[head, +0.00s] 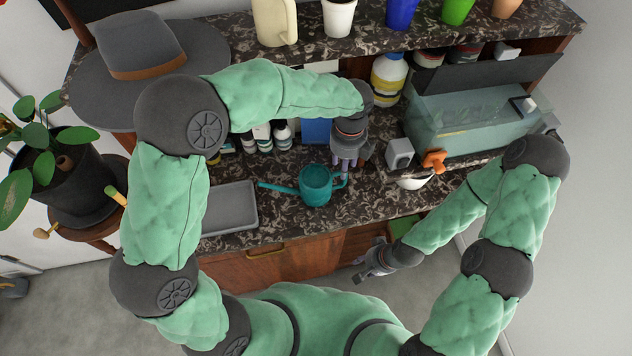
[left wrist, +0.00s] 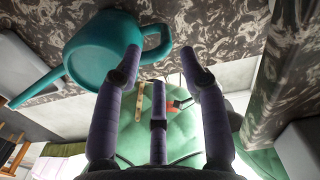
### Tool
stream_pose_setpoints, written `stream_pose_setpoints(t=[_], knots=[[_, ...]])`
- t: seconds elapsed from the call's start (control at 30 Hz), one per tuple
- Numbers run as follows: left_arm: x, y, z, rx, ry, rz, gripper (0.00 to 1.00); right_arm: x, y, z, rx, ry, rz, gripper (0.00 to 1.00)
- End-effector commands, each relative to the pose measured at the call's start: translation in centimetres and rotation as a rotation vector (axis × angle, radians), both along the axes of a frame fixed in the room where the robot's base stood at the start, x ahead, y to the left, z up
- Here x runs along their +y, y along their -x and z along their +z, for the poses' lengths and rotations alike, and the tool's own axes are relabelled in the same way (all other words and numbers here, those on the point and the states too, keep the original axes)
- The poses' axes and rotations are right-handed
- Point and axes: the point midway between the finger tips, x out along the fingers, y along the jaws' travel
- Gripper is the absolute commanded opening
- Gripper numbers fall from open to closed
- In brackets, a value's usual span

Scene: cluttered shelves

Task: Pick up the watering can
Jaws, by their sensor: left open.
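The teal watering can (head: 316,186) stands on the dark marbled counter (head: 275,228), spout to the left and handle to the right. My left gripper (head: 346,163) reaches down over the counter by the can's handle side. In the left wrist view the can (left wrist: 98,50) is at upper left, and the open, empty gripper (left wrist: 164,62) has one fingertip overlapping its handle; I cannot tell if they touch. My right gripper (head: 372,264) hangs low in front of the cabinet, away from the can, with no object visible in it; its finger opening is unclear.
A grey tray (head: 230,208) lies left of the can. A grey cube-like object (head: 399,153), an orange item (head: 434,161) and a glass tank (head: 462,118) are to the right. Small bottles (head: 264,138) stand behind. An upper shelf (head: 355,42) holds colored pots.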

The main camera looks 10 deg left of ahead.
Motion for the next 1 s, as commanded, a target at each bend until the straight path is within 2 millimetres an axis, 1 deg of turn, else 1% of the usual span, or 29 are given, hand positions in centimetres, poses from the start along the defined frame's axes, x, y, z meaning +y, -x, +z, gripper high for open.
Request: stream_pose_setpoints(t=[0.03,0.1,0.2,0.37,0.47,0.6,0.7,0.77,0.97,1.0], knots=[[0.0,0.0,-1.1,0.002,-0.001,0.0,0.42,0.0,0.0,-0.4,0.0,0.0,0.0,0.37],[0.0,0.0,-2.2,0.002,-0.002,0.001,0.42,0.0,0.0,-0.7,-0.001,0.0,0.0,0.37],[0.0,0.0,-3.1,0.001,0.0,0.0,0.42,0.0,-0.1,-0.8,-0.001,0.0,0.0,0.37],[-0.2,0.0,-3.9,0.0,0.0,0.0,0.42,0.0,-0.1,-1.1,-0.001,0.0,0.0,0.37],[-0.4,0.0,-5.1,0.001,0.001,0.0,0.42,0.0,-0.1,-1.5,-0.001,0.0,0.0,0.37],[-0.7,0.0,-7.2,0.002,-0.001,0.0,0.42,0.0,-0.1,-2.3,-0.001,0.0,0.0,0.37],[-0.6,-0.1,-8.2,0.001,0.0,0.001,0.42,0.0,-0.1,-2.6,-0.001,0.0,0.0,0.37],[-0.7,-0.1,-8.5,0.0,0.0,0.001,0.42,0.0,-0.1,-2.6,-0.001,0.0,0.0,0.37],[-0.7,-0.1,-8.4,-0.001,0.001,0.001,0.42,0.0,-0.1,-2.5,-0.001,0.0,0.0,0.37],[-0.7,-0.1,-8.4,-0.001,0.001,0.001,0.31,0.0,-0.1,-2.5,-0.001,0.0,0.0,0.37]])
